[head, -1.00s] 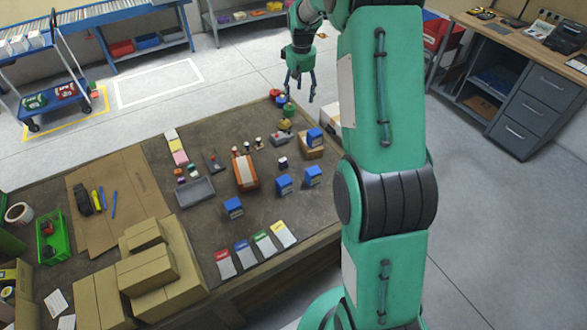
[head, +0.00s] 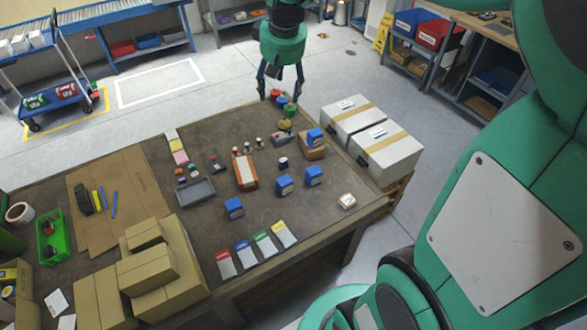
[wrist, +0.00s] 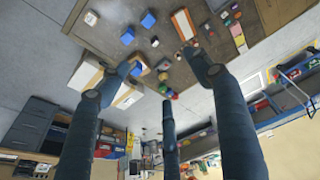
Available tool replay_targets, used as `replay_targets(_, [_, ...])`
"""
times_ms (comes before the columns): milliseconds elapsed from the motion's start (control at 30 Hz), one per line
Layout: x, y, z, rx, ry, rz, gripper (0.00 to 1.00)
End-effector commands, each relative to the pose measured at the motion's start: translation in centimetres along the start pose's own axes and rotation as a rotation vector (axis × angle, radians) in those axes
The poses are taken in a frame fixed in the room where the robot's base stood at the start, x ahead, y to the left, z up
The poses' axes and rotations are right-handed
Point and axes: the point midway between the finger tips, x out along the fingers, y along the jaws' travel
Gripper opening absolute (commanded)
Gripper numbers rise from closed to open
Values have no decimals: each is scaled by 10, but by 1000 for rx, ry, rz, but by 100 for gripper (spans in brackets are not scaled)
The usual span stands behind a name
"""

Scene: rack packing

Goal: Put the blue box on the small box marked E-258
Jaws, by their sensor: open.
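Several blue boxes stand on the dark table (head: 330,225): one at front left (head: 234,208), two near the middle (head: 284,184) (head: 313,176), and one on a small brown box (head: 312,151), this blue box (head: 315,136) being at the back right. Blue boxes also show in the wrist view (wrist: 148,20). No marking E-258 is readable on any box. My gripper (head: 281,94) is open and empty, fingers pointing down by the table's far end. In the wrist view its spread fingers (wrist: 158,68) have nothing between them.
Two large taped white boxes (head: 345,117) (head: 388,152) stand right of the table. An orange-brown box (head: 245,172), a grey tray (head: 196,192) and small coloured items (head: 275,94) are on the table. Stacked cartons (head: 150,270) fill the front left. The table's front right is mostly clear.

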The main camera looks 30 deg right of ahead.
Motion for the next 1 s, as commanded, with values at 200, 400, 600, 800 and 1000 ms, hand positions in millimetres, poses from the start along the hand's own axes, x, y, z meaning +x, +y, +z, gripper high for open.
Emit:
replay_targets(200, [-36,-30,45,0,44,-4,65])
replay_targets(400, [-58,-53,90,2,81,-11,65])
replay_targets(600, [-74,-73,135,4,117,-20,65])
replay_targets(800, [-83,-90,182,7,154,-31,65])
replay_targets(1000, [-85,-103,225,10,187,-44,65])
